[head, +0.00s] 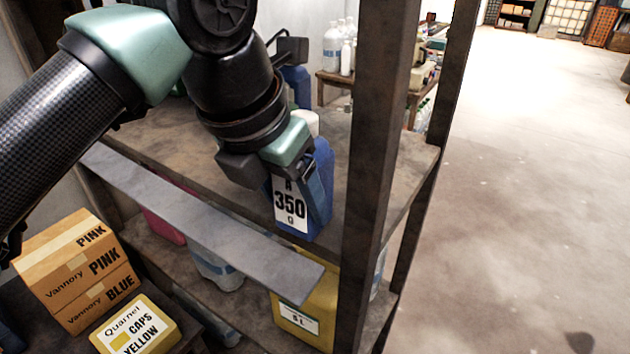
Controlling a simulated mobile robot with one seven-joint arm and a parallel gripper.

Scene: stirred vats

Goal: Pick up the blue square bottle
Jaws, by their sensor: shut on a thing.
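The blue square bottle (318,188) is in the head view on the upper shelf board, close to the upright post. It has a white label (291,205) reading 350 and a pale cap that partly shows behind my gripper. My gripper (285,175) is at the bottle and shut on it, with a dark finger along its side. The arm comes in from the upper left. Whether the bottle's base touches the shelf cannot be told, and its upper part is partly hidden by the gripper.
The dark post (370,150) stands just right of the bottle. A grey rail (200,215) runs along the shelf front. Below are a yellow container (315,300) and cardboard boxes (75,265). Another blue container (297,82) stands behind. Open floor (530,200) lies at right.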

